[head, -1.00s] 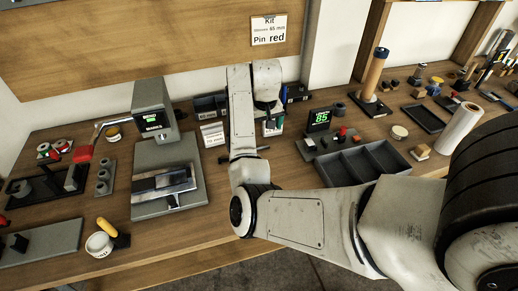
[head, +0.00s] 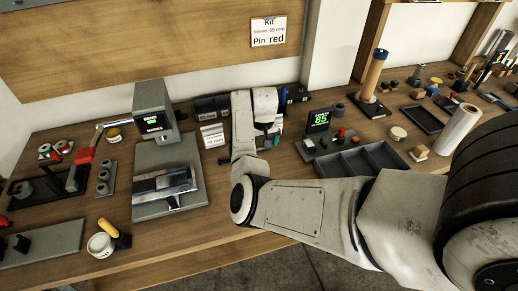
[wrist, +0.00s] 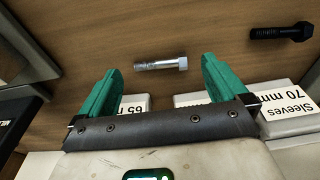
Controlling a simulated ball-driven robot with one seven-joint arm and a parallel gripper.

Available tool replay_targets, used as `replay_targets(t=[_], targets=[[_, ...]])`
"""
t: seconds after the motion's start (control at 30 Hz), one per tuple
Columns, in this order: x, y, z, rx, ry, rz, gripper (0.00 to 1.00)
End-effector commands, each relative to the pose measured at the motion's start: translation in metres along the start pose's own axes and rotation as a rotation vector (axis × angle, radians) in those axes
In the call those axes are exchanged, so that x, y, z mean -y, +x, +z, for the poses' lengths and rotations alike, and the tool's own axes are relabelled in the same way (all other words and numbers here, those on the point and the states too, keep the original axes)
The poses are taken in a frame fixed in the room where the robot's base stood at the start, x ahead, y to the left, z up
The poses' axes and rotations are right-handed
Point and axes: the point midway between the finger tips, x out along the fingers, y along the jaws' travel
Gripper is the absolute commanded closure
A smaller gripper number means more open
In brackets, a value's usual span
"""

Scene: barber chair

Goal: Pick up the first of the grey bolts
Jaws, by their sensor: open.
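In the wrist view, a grey bolt (wrist: 160,64) lies on the brown wooden bench top, its head toward the right. My gripper (wrist: 160,75) is open, with its two green fingers on either side of the bolt in the picture. Nothing is between the fingers except the view of the bench and bolt; I cannot tell the height of the fingertips above it. In the head view, my own arm hides the grey bolt and most of my gripper (head: 271,137).
A black bolt (wrist: 281,33) lies right of the grey one in the wrist view. White labels, one reading Sleeves 70 mm (wrist: 290,117), sit near the fingers. In the head view, a grey divided tray (head: 362,160) stands right and a grey machine (head: 153,115) left.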

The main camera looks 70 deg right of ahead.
Motion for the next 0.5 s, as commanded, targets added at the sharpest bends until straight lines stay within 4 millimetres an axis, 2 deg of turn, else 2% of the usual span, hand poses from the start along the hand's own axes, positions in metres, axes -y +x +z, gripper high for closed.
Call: replay_targets(t=[0.1, 0.37, 0.5], targets=[[0.0001, 0.0097, 0.0003, 0.001, 0.001, -0.001, 0.01], [-0.0001, 0.0114, 0.0002, 0.000, 0.001, -0.001, 0.02], [-0.0001, 0.0112, 0.0002, 0.000, 0.001, -0.001, 0.15]])
